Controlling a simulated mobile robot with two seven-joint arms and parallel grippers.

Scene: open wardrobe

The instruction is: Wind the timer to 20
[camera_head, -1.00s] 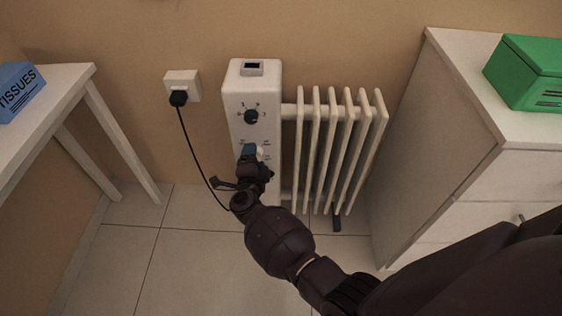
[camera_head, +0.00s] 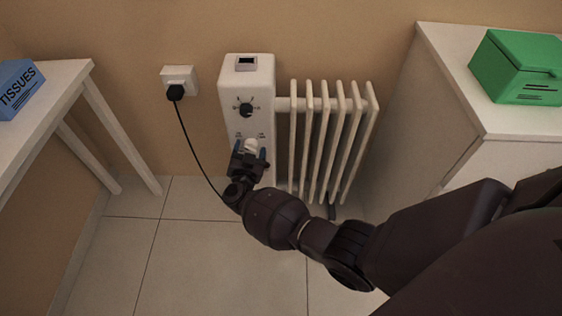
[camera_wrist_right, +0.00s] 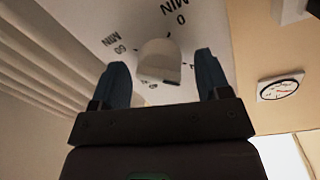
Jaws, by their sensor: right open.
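The timer knob (camera_wrist_right: 160,62) is a pale, rounded knob on the front of the white heater panel, with printed marks around it such as "0", "60" and "MIN". In the head view the timer knob (camera_head: 248,146) shows just above my right gripper. My right gripper (camera_head: 249,153) is open in front of the panel. In the right wrist view its two blue fingertips (camera_wrist_right: 158,75) stand on either side of the knob, with gaps between them and it. Part of the dial's lettering is hidden behind the knob and fingers. My left gripper is not in view.
The radiator (camera_head: 328,140) has white fins right of the panel. A dark knob (camera_head: 245,110) sits above the timer. A black cord runs from the wall socket (camera_head: 179,80). A white cabinet with a green box (camera_head: 518,66) is at right, a table with tissues (camera_head: 17,88) at left.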

